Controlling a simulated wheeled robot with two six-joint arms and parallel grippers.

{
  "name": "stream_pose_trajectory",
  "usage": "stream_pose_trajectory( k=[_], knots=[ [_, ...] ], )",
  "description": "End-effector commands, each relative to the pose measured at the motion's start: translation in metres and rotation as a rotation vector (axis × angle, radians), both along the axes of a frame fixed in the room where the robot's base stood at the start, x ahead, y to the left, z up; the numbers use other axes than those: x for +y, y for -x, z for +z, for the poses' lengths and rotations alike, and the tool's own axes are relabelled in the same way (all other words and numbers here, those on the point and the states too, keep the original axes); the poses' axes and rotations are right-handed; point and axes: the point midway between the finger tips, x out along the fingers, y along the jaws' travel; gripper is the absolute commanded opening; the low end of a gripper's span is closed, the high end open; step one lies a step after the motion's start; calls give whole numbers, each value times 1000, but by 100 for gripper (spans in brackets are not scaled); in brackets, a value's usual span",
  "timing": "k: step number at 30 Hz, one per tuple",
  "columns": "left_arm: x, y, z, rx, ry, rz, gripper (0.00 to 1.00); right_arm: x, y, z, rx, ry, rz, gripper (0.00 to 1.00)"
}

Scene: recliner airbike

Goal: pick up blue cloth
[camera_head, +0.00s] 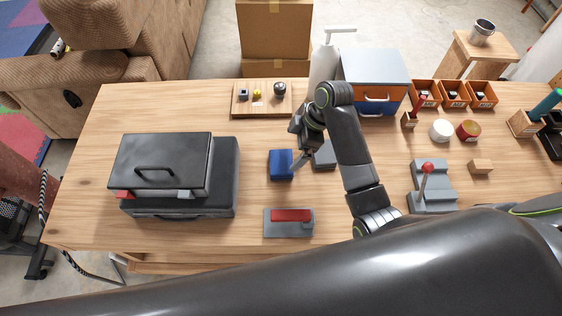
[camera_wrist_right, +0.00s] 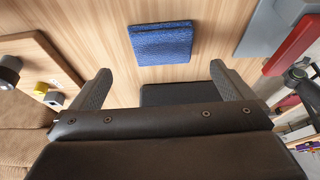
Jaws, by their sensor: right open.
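The blue cloth (camera_head: 280,164) lies as a flat folded square on the wooden table, right of the black case. It also shows in the right wrist view (camera_wrist_right: 161,43), ahead of the fingertips. My right gripper (camera_head: 299,160) comes down at the cloth's right side, with its fingers partly hidden in the head view. In the wrist view its two fingers (camera_wrist_right: 162,82) are wide apart with nothing held between them. A dark flat piece (camera_wrist_right: 180,95) shows between the fingers, below the cloth. My left gripper is not in view.
A black case (camera_head: 165,165) stands at the left. A grey block with a red top (camera_head: 290,216) lies in front of the cloth. A grey piece (camera_head: 325,156) sits right of it. A wooden board with small items (camera_head: 242,107) and a drawer box (camera_head: 376,68) stand behind.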

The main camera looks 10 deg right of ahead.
Motion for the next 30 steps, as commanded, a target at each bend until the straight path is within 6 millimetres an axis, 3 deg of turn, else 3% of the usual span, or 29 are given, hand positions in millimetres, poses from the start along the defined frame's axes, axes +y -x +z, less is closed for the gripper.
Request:
stream_pose_trajectory(
  k=[3, 9, 21, 30],
  knots=[
    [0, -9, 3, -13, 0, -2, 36, 7, 0, -17, 3, -1, -1, 100],
    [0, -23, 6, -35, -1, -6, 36, 12, -1, -28, 1, 1, 0, 100],
    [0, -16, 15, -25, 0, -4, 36, 30, -2, -69, 2, 1, 1, 100],
    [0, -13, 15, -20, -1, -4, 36, 32, -3, -74, -1, 1, 1, 100]
  ],
)
